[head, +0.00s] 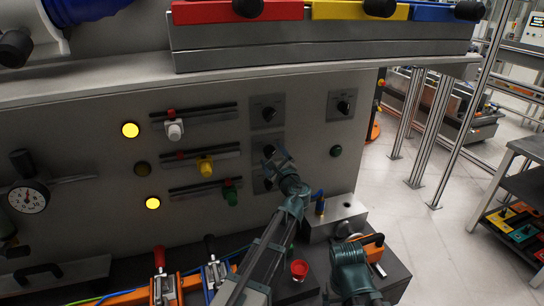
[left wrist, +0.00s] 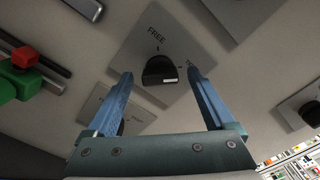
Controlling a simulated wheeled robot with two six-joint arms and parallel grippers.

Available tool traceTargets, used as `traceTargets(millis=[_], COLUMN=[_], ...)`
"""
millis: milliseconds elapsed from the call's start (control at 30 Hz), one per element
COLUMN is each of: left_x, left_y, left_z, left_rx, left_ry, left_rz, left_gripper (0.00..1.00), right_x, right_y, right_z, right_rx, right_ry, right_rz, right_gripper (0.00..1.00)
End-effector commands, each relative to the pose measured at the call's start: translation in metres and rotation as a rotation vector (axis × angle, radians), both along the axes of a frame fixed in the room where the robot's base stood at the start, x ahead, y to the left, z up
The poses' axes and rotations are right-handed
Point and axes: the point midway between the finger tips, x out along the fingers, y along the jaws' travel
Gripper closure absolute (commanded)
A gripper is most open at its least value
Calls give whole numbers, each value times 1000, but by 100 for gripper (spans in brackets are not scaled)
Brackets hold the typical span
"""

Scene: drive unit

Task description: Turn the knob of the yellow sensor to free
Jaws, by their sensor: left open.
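The yellow sensor (head: 205,167) sits on the middle of three rails on the grey panel. To its right is a column of knob plates. My left gripper (head: 277,160) is at the middle plate (head: 261,141) and partly covers it. In the left wrist view the black knob (left wrist: 157,70) on its plate (left wrist: 183,42) lies between the open fingers (left wrist: 160,74), which do not visibly pinch it. Its white mark points to the right, towards a second label partly hidden by a finger. The word FREE stands above the knob. My right gripper's fingers do not show.
The white sensor (head: 174,130) is above and the green sensor (head: 230,197) below. Other knob plates are above (head: 267,111) and at the right (head: 341,105).

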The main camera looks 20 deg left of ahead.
Motion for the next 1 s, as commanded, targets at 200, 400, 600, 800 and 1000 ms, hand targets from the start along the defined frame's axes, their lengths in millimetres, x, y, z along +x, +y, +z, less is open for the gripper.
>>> traceTargets(millis=[200, 400, 600, 800, 1000], left_x=[5, 5, 5, 5, 4], left_y=[4, 4, 3, 3, 3], left_z=[0, 0, 0, 0, 0], left_rx=[0, 0, 0, 0, -5], left_ry=[0, 0, 0, 0, -3], left_rz=[0, 0, 0, 0, 0], left_gripper=[12, 14, 50, 86, 98], right_x=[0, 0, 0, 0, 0], right_y=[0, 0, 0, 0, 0], right_z=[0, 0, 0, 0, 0], right_rx=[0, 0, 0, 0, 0], right_ry=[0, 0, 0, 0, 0], right_rz=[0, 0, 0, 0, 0], right_gripper=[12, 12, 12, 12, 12])
